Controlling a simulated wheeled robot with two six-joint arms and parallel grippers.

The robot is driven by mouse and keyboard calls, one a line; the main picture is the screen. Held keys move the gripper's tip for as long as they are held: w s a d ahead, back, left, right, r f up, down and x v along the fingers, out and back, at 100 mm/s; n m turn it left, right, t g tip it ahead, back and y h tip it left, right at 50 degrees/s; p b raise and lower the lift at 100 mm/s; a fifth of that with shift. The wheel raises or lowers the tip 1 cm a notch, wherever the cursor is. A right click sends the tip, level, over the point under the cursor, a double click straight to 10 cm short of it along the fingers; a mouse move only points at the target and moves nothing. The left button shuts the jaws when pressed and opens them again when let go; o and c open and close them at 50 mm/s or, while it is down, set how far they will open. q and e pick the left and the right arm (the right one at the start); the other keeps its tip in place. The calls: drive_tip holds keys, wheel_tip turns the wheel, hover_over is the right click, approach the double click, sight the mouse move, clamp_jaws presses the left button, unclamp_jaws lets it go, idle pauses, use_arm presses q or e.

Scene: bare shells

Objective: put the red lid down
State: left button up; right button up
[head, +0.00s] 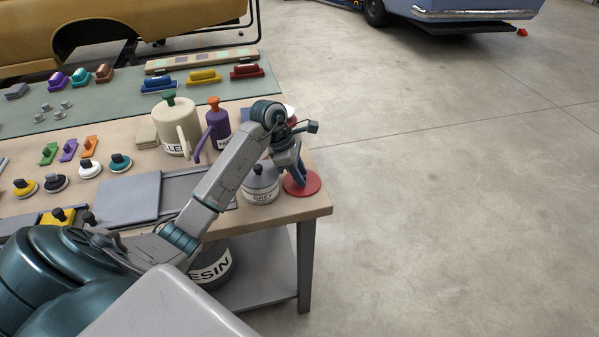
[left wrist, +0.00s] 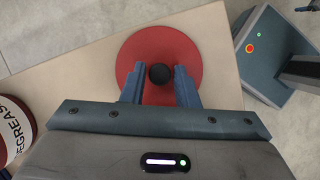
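The red lid (head: 313,184) is a flat round disc at the right edge of the workbench, beside the grey can. It appears to lie flat on the bench top. In the left wrist view the lid (left wrist: 158,38) shows whole but for parts behind the fingers, with a black knob (left wrist: 160,74) at its middle. My left gripper (left wrist: 159,70) is over the lid, its two blue fingers apart on either side of the knob, with a gap on each side. In the head view the gripper (head: 298,180) points down at the lid and hides its knob. My right gripper is not in view.
The grey can (head: 260,196) stands close left of the lid. A red-and-white can (left wrist: 12,125) lettered DEGREASE shows in the left wrist view. A cream jug (head: 176,128) and a purple jug (head: 218,130) stand farther back. Open floor lies beyond the bench's right edge.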

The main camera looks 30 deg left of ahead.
use_arm(q)
drive_tip(key=shift+o, duration=1.1)
drive_tip(key=shift+r, duration=0.2)
drive_tip(key=shift+a+r, duration=0.15)
drive_tip(key=shift+r, duration=0.1)
drive_tip(key=b+v, duration=0.2)
drive_tip(key=v, duration=0.9)
drive_tip(key=shift+r+b, duration=0.15)
drive_tip(key=shift+b, duration=0.15)
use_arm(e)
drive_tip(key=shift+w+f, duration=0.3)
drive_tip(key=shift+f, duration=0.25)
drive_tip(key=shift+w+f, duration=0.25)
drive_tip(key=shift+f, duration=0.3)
use_arm(q)
drive_tip(key=shift+s, duration=0.1)
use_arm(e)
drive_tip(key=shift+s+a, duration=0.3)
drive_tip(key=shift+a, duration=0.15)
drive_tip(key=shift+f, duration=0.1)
